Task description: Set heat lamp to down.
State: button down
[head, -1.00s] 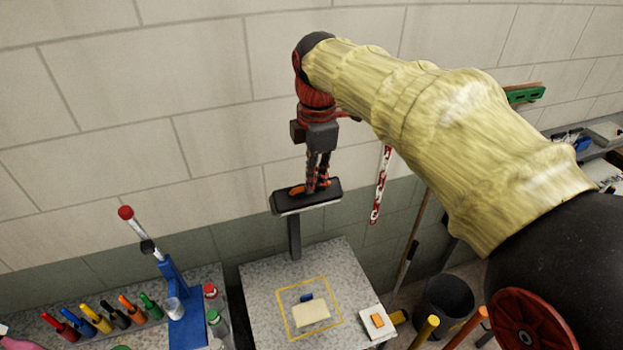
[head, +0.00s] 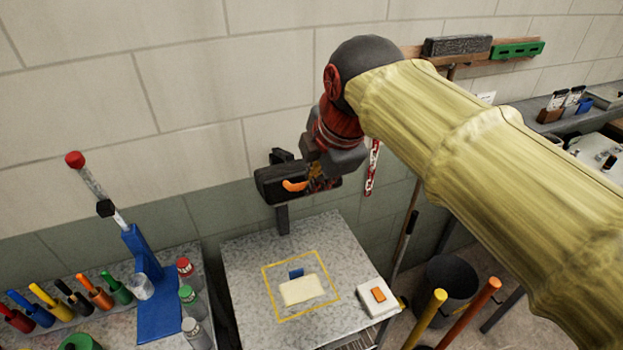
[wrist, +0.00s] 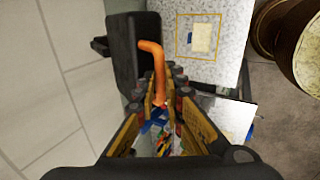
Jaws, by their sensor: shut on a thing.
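The heat lamp's dark housing (head: 268,187) sits on a post (head: 283,219) at the back of the speckled table, in front of the wall. Its orange handle (head: 294,185) sticks out on the near side. In the wrist view the dark housing (wrist: 125,48) fills the upper left, and the bent orange handle (wrist: 156,58) runs down between the fingers. My gripper (wrist: 161,82) is shut on the handle. In the head view my gripper (head: 318,180) comes to the lamp from the right, and its fingers are partly hidden. The lamp's underside is not visible.
Below the lamp, a pale block (head: 301,290) and a small blue piece lie in a yellow square on the table (head: 240,262). A white box with an orange button (head: 378,295) is at its right. A blue press (head: 145,260) and bottles stand left.

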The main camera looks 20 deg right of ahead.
jog(key=s+f+t+b, duration=0.3)
jog(key=f+b, duration=1)
jog(key=b, duration=0.2)
jog(key=shift+s+f, duration=0.15)
jog(key=shift+f, duration=0.05)
jog(key=c, duration=1.9)
grip_release()
jog(key=shift+s, duration=0.1)
jog(key=v, duration=1.2)
